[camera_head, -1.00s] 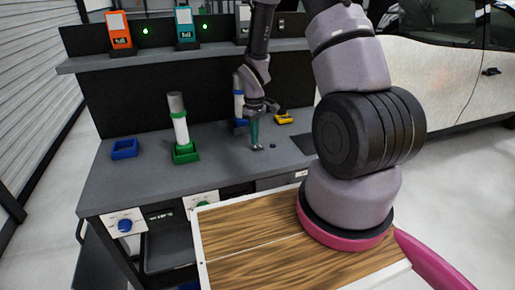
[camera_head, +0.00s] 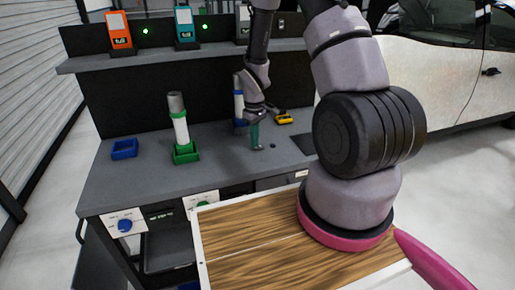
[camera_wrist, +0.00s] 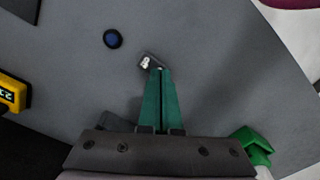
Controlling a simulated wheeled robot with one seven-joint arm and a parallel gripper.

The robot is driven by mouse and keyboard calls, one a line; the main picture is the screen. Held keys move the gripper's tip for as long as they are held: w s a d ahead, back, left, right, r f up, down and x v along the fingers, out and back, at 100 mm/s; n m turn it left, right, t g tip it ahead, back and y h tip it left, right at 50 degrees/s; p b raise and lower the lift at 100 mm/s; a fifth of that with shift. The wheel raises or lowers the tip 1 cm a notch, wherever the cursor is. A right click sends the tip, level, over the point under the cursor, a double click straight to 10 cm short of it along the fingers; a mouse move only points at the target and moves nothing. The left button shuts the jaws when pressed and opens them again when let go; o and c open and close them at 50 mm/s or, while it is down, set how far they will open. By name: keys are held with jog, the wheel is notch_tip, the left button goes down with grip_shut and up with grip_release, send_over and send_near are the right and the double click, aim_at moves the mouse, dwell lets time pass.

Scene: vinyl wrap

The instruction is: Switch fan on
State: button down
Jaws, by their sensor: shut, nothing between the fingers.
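My gripper (camera_head: 256,136) points down at the grey bench top, with its green fingers closed together and empty. The fingers also show in the wrist view (camera_wrist: 158,85). A small grey switch-like piece with white marks (camera_wrist: 148,61) is right at the fingertips; I cannot tell whether they touch it. A round dark blue button (camera_wrist: 112,38) lies a short way from the tips and shows as a dark dot in the head view (camera_head: 272,145). No fan can be clearly made out.
The bench (camera_head: 228,163) holds a blue tray (camera_head: 124,149), a green holder with a cylinder (camera_head: 181,132) and a yellow device (camera_head: 283,117). A shelf (camera_head: 130,63) runs behind. Knob panels (camera_head: 125,224) are on the front. The bench between the green holder and my gripper is clear.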

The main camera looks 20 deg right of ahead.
jog(key=shift+f, duration=0.15)
jog(key=shift+r, duration=3.5)
jog(key=s+r+m+t, duration=0.2)
jog(key=s+r+m, duration=0.1)
jog(key=r, duration=0.8)
jog(key=s+r+m+t, duration=0.1)
jog(key=s+r+m, duration=0.15)
jog(key=r, duration=0.95)
jog(key=s+r+m+t+y, duration=0.2)
jog(key=s+r+m+t, duration=0.2)
jog(key=s+r, duration=0.8)
jog(key=s, duration=0.3)
jog(key=shift+a+r+m, duration=0.3)
jog(key=shift+r+m, duration=0.05)
